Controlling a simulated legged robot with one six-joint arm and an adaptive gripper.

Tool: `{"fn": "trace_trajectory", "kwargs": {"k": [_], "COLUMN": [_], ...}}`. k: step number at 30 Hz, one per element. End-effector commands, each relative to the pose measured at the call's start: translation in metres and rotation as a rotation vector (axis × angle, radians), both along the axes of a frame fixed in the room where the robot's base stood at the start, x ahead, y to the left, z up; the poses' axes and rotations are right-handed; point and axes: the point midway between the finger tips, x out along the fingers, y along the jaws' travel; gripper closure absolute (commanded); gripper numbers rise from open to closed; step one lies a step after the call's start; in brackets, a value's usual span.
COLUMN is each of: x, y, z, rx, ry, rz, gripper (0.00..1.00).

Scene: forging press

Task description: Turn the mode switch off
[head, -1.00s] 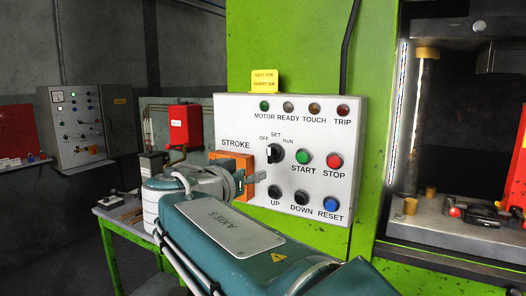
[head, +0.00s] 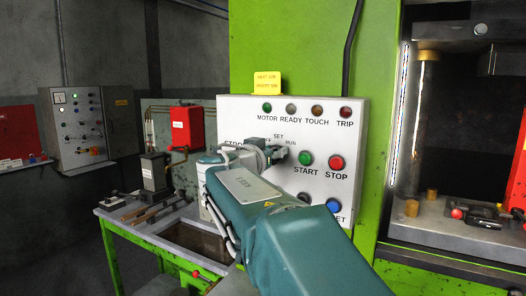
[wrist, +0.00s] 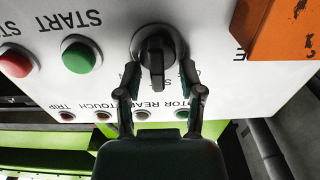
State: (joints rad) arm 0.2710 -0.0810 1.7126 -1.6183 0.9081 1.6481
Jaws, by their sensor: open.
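The mode switch (wrist: 155,48) is a black rotary knob on the white control panel (head: 355,125). In the wrist view, which shows the panel upside down, its raised handle points down the picture, towards the partly covered labels. In the head view my gripper and wrist hide the knob; the SET and RUN labels show around it. My gripper (wrist: 159,74) is open, with one finger on each side of the handle. A gap shows on both sides in the wrist view; I cannot tell whether either finger touches the knob. My gripper also shows in the head view (head: 278,152).
Indicator lamps line the panel's top. A green workbench (head: 150,245) stands at left, the press opening at right.

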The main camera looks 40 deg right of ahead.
Motion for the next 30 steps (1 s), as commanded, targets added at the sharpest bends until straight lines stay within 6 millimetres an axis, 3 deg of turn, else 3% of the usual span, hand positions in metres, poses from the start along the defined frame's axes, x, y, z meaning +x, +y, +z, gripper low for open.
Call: {"fn": "trace_trajectory", "kwargs": {"k": [7,10,11,23,30], "x": [0.0003,0.0003,0.0003,0.0015,0.0037], "y": [-0.001,-0.0008,-0.0008,-0.0004,0.0005], "z": [0.0001,0.0,0.0,-0.0012,-0.002], "rx": [0.0,0.0,0.0,-0.013,-0.064], "ry": [0.0,0.0,0.0,0.037,0.162], "rz": [0.0,0.0,0.0,0.001,0.001], "gripper": [0.5,0.95,1.0,1.0,1.0]}}
